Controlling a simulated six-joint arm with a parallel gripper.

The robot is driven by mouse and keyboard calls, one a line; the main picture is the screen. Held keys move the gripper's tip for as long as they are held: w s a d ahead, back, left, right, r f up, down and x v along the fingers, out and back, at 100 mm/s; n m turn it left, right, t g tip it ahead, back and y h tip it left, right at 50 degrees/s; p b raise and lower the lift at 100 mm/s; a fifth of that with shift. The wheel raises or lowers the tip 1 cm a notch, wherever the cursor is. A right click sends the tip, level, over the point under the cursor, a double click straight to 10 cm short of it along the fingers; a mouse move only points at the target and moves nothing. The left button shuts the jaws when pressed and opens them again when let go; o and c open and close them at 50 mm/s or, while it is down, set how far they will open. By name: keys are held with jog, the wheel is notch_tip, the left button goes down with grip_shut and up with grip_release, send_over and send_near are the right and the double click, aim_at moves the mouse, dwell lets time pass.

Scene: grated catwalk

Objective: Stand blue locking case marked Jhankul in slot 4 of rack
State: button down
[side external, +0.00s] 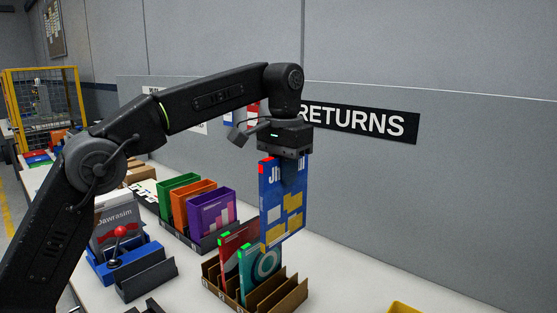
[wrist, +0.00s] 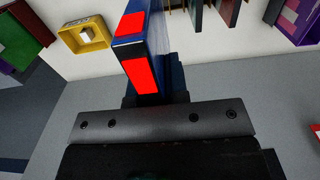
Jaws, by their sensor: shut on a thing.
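The blue case (side external: 283,215) hangs upright in my gripper (side external: 290,168), which is shut on its top edge. Its face has yellow blocks, a red corner and white letters starting "J"; the rest of the name is covered by the finger. In the wrist view the case (wrist: 151,40) shows its red-marked edge between my jaws (wrist: 155,95). The brown slotted rack (side external: 290,296) stands below, with a red case (side external: 232,262) and a teal case (side external: 262,268) in it. Empty slots show on its right. The case's lower end is above the rack, apart from it as far as I can tell. Slot numbers are unreadable.
A dark rack (side external: 214,245) with green, orange and purple cases (side external: 211,213) stands behind. A blue holder (side external: 112,268) with a grey "Dawrasim" case and a red-knobbed lever is at left. A yellow bin (side external: 402,308) is at front right.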

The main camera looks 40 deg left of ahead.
aim_at(283, 231)
notch_tip(283, 231, down, 14)
jog(key=shift+r, duration=0.25)
dwell(0.5)
jog(key=shift+f, duration=0.1)
dwell(1.1)
notch_tip(283, 231, down, 8)
dwell(1.8)
dwell(0.4)
jog(key=c, duration=0.6)
grip_release()
jog(key=shift+c, duration=0.2)
jog(key=shift+r, duration=4.1)
